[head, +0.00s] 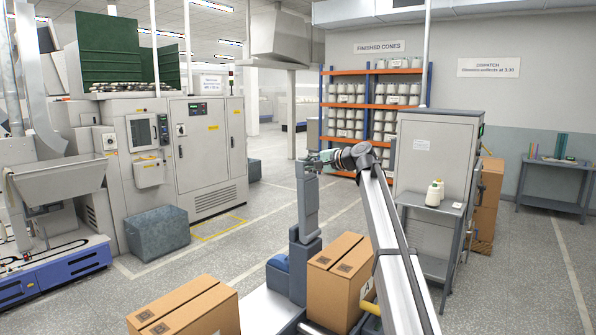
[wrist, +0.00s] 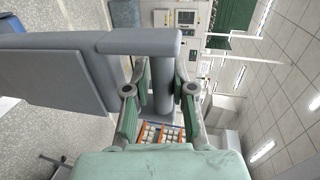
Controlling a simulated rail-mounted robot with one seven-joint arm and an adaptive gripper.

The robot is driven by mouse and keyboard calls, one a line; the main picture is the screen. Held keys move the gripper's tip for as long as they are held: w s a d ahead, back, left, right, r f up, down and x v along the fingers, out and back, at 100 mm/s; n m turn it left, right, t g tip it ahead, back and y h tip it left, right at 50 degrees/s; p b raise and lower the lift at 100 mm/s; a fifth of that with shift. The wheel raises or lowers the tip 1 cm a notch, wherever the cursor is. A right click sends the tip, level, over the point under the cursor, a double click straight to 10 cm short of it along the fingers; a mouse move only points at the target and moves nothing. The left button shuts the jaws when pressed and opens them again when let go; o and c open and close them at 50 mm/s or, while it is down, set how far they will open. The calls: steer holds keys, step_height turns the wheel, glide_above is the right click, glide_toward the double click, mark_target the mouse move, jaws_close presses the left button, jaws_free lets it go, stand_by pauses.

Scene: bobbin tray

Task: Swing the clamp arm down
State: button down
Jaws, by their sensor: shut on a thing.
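The clamp arm (head: 308,203) is a grey bar standing about upright above a darker grey post (head: 304,265) in the head view. In the wrist view the clamp arm (wrist: 52,75) comes in from the left as a broad grey bar with a crosspiece at its end. A round grey handle (wrist: 164,92) hangs from this crosspiece. My gripper (wrist: 161,80) has its two green-padded fingers on either side of the handle, shut on it. In the head view my gripper (head: 318,161) is at the clamp arm's top, small and partly hidden by my wrist.
A grey bin (head: 158,234) is on the left. The floor behind the clamp is clear.

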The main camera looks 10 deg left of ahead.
steer(key=s+d+f, duration=0.1)
steer(key=s+d, duration=0.3)
steer(key=d, duration=0.2)
steer(key=shift+d+f, duration=0.25)
steer(key=shift+d, duration=0.1)
steer(key=c, duration=1.1)
jaws_free()
steer(key=shift+c, duration=0.2)
steer(key=shift+o, duration=0.3)
steer(key=shift+w+a, duration=0.15)
steer(key=shift+w, duration=0.05)
steer(key=shift+r, duration=0.2)
steer(key=shift+d, duration=0.25)
steer(key=s+d+f+b, duration=0.1)
steer(key=s+d+f, duration=0.3)
steer(key=d, duration=0.4)
steer(key=shift+s+d+f, duration=0.25)
steer(key=shift+d+f, duration=0.1)
steer(key=shift+f, duration=0.05)
steer(key=shift+d, duration=0.1)
